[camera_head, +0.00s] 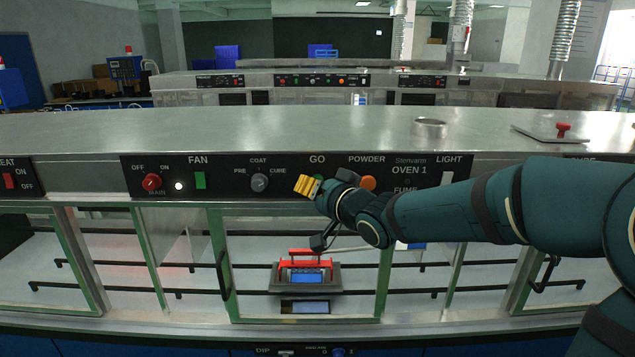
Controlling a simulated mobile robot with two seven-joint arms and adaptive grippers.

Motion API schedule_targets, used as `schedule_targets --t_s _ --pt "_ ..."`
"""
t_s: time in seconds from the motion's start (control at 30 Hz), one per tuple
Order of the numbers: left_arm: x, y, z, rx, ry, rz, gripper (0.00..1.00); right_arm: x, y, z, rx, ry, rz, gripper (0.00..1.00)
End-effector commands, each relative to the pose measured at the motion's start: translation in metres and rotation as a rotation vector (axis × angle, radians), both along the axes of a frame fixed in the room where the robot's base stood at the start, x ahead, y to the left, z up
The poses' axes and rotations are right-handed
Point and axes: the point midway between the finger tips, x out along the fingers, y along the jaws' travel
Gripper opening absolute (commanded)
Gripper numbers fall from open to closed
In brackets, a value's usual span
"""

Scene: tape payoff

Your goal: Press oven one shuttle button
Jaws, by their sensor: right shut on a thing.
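Oven one's black control panel (222,178) runs across the front, with the label "OVEN 1" at its right part. My right gripper (315,188) is in front of the panel, just below the word GO. It is shut on a small yellow ribbed piece (304,185), which points left. The gripper and wrist hide the panel area under GO, so I see no button there and cannot tell whether anything touches the panel. An orange button (368,183) shows partly behind the hand, under POWDER. My left gripper is not in view.
A red-handled carrier (305,260) sits inside the oven behind the glass front. The panel also has a red main knob (152,182), a green fan switch (200,180) and a grey selector (260,183).

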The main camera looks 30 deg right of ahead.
Motion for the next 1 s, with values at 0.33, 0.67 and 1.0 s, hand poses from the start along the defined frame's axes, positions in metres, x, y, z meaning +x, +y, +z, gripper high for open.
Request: schedule_targets --t_s 0.33,0.67,1.0 --pt "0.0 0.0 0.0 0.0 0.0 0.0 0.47 -0.0001 -0.0001 0.0001 0.0 0.0 0.0 0.0" --pt "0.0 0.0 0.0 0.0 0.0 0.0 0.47 0.0001 -0.0001 0.0 0.0 0.0 0.0 0.0" --pt "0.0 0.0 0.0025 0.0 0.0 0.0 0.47 0.0073 -0.0047 0.0 0.0 0.001 -0.001 0.0"
